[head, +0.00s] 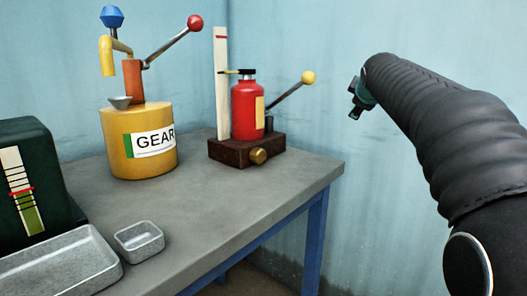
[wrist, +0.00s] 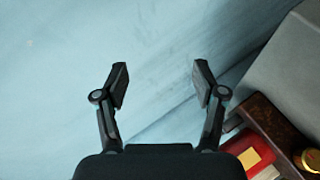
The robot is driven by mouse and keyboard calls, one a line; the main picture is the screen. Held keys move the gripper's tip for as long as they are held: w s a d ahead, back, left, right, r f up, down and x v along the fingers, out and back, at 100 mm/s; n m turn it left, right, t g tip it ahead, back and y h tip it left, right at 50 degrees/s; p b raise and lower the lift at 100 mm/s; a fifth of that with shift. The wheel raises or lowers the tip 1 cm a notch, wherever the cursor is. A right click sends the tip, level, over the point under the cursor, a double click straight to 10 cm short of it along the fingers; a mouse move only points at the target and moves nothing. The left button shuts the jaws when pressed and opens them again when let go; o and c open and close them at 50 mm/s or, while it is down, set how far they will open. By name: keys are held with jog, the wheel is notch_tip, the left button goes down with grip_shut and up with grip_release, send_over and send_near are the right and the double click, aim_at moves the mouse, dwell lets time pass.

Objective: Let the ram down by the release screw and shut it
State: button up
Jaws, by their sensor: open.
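A red bottle jack (head: 247,108) stands upright on a dark brown base (head: 226,150) on the bench. The ram's dark head (head: 247,73) is at its top, with a thin yellow pointer reaching left to a white upright scale (head: 222,90). The pointer is below the scale's red mark. The brass release screw (head: 259,156) is on the base's front; whether it is shut cannot be told. It also shows in the wrist view (wrist: 311,160), at the lower right edge. My gripper (wrist: 162,82) is open and empty, in the air right of the jack, facing the wall.
The jack's lever with a yellow knob (head: 308,77) slants up right, towards my gripper. A yellow gear-oil drum (head: 140,160) with a red-knobbed pump stands left. A grey tray (head: 60,268), small dish (head: 139,240) and dark green box (head: 40,150) are front left. Bare bench lies before the jack.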

jog(key=s+a+f+m+g+y, duration=0.1)
jog(key=s+a+f+g+y, duration=0.15)
jog(key=a, duration=0.25)
jog(key=s+a+f+g+y, duration=0.2)
jog(key=s+a+y, duration=0.1)
jog(key=a, duration=0.2)
jog(key=g+y, duration=0.4)
send_near(262, 155)
jog(key=shift+t, duration=0.25)
jog(key=x, duration=0.9)
jog(key=shift+a+f, duration=0.1)
jog(key=shift+f, duration=0.2)
